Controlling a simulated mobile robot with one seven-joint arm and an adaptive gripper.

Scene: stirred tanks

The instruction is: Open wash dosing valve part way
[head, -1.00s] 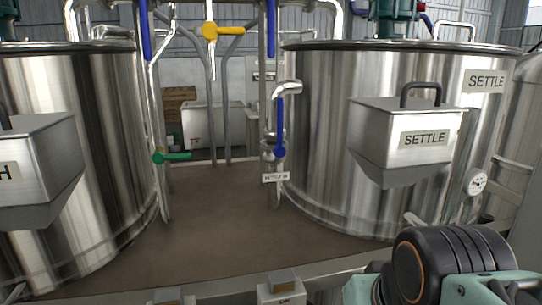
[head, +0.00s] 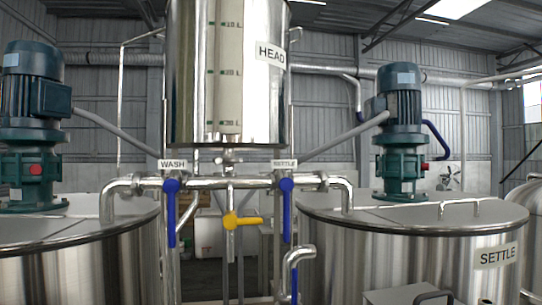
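The wash dosing valve has a blue lever (head: 171,212) under the WASH label (head: 172,164). Its lever hangs straight down, across the horizontal steel pipe (head: 144,184) that runs left to the left tank. A matching blue lever (head: 286,212) hangs straight down under the SETTLE label (head: 284,163). A yellow lever (head: 242,221) between them lies nearly level, pointing right. My gripper is out of view.
The head tank (head: 228,75) with a litre scale stands above the pipes. The left tank (head: 80,265) and the settle tank (head: 415,250) flank the valves, each with a green motor on top. Another lower blue lever (head: 294,285) is partly cut off.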

